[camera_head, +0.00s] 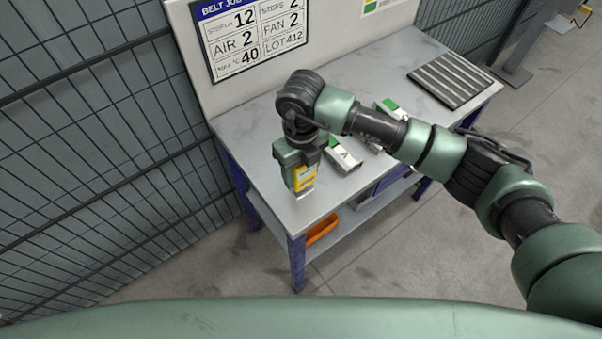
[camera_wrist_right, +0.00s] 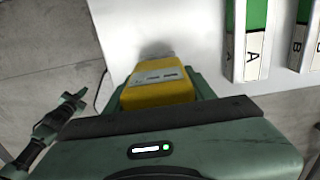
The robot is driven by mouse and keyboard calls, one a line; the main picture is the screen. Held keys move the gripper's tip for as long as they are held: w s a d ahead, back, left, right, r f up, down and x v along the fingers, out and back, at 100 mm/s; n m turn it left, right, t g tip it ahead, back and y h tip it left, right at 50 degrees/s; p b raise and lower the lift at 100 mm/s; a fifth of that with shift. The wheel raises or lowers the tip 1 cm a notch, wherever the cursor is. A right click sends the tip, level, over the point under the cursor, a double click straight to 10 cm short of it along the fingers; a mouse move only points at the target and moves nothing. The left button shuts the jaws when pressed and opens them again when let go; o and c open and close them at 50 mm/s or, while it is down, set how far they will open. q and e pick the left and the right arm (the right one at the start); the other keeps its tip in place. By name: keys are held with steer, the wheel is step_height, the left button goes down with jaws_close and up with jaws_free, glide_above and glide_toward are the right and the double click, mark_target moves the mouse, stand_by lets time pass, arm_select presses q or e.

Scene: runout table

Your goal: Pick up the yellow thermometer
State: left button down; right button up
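The yellow thermometer (camera_head: 305,179) is upright at my right gripper (camera_head: 302,165), above the near left part of the table. In the right wrist view the yellow thermometer (camera_wrist_right: 160,88) sits between the green fingers, which lie against both its sides with no visible gap. My right gripper looks shut on it. Its lower end is close to the table top; I cannot tell whether it touches. My left gripper does not show in the head view. A small green and black arm, seemingly mine, shows at the left of the wrist view; its fingers are unclear.
A white and green block marked A (camera_head: 343,154) lies right of the gripper, with another beside it, partly behind my arm. A grey ribbed tray (camera_head: 450,79) is at the table's far right. A sign board (camera_head: 250,38) stands behind. An orange bin (camera_head: 321,230) is below.

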steer(key=shift+c, duration=0.9)
steer(key=shift+r, duration=0.15)
steer(key=shift+r, duration=0.2)
step_height(320, 180, up, 19)
steer(key=b, duration=0.4)
steer(key=shift+r, duration=0.2)
